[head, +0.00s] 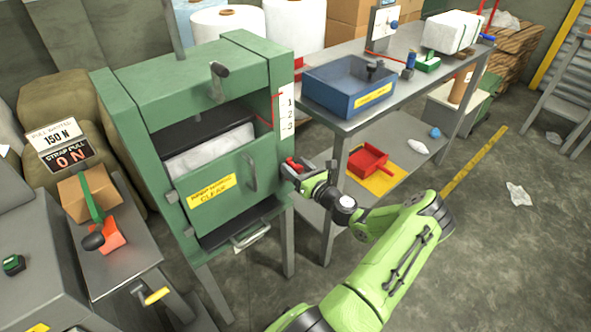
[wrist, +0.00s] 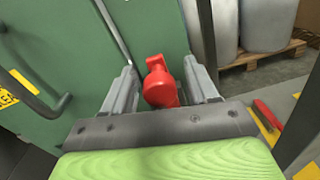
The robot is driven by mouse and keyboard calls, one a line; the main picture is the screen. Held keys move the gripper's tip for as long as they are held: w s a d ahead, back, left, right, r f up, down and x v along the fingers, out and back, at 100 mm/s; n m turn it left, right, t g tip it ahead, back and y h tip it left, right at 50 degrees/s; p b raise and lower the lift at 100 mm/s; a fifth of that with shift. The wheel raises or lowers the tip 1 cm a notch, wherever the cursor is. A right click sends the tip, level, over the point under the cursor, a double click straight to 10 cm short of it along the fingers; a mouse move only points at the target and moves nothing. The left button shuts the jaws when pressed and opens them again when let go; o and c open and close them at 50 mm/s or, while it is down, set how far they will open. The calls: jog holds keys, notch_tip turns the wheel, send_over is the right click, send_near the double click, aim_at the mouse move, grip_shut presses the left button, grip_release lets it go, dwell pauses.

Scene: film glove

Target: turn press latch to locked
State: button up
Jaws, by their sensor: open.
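The press (head: 180,70) is a green box-like machine on grey legs at the left centre of the head view. Its front door (head: 225,185) carries a yellow label and a dark handle (head: 251,174). The red latch (wrist: 160,82) sits at the door's right side; it also shows in the head view (head: 294,164), partly hidden by my gripper. My gripper (wrist: 162,80) is open, with one finger on each side of the latch. Whether the fingers touch it I cannot tell. My gripper also shows in the head view (head: 297,170).
A grey table (head: 345,125) with a blue bin (head: 350,84) stands right of the press, close to my arm. A red tray (head: 368,160) lies on its lower shelf. A grey bench (head: 112,262) stands at the left. The floor (head: 490,250) at the right is mostly clear.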

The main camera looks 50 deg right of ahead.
jog(key=shift+w+d, duration=0.1)
jog(key=shift+w, duration=0.1)
grip_shut()
